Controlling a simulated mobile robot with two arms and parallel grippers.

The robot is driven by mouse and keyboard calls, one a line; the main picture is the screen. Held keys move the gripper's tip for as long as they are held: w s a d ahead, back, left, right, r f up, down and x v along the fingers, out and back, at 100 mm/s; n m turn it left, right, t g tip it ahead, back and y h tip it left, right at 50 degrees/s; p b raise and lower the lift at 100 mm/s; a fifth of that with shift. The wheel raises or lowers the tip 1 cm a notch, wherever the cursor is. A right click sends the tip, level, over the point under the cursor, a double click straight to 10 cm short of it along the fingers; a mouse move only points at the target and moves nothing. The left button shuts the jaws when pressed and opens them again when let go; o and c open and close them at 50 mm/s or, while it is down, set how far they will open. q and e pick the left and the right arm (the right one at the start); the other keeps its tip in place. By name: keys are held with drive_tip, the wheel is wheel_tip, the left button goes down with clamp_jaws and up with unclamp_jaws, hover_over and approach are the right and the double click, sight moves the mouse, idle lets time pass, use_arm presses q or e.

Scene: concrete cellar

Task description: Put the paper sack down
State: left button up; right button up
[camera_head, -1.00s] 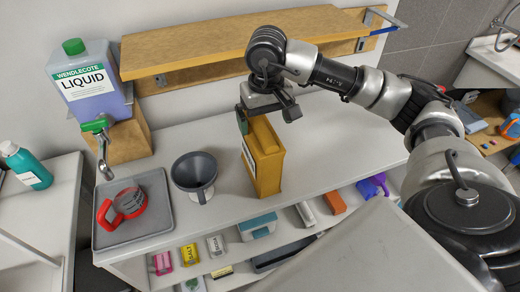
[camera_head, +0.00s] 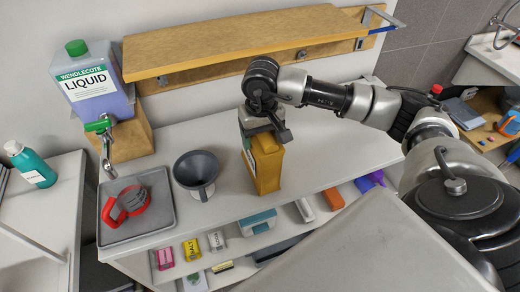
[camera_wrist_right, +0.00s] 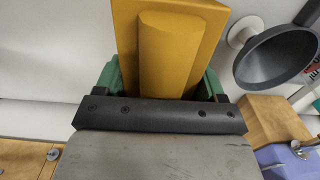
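The paper sack (camera_head: 267,167) is an ochre, block-like pack with a pale label on its left side. It is upright over the white bench top (camera_head: 330,160), right of the funnel; I cannot tell whether its base touches the bench. My right gripper (camera_head: 262,130) is at its top end. In the right wrist view the sack (camera_wrist_right: 172,50) fills the space between the green fingers of the gripper (camera_wrist_right: 163,78), which lie against its two sides. The fingertips are partly hidden by the sack. My left gripper is out of view.
A dark funnel (camera_head: 196,170) stands close left of the sack. Further left, a grey tray (camera_head: 155,228) holds a red-handled jug (camera_head: 128,203), below a liquid container (camera_head: 92,85). A wooden shelf (camera_head: 240,45) runs above the back. Bench room is free to the right.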

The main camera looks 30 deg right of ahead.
drive_tip(key=shift+r, duration=0.1)
clamp_jaws()
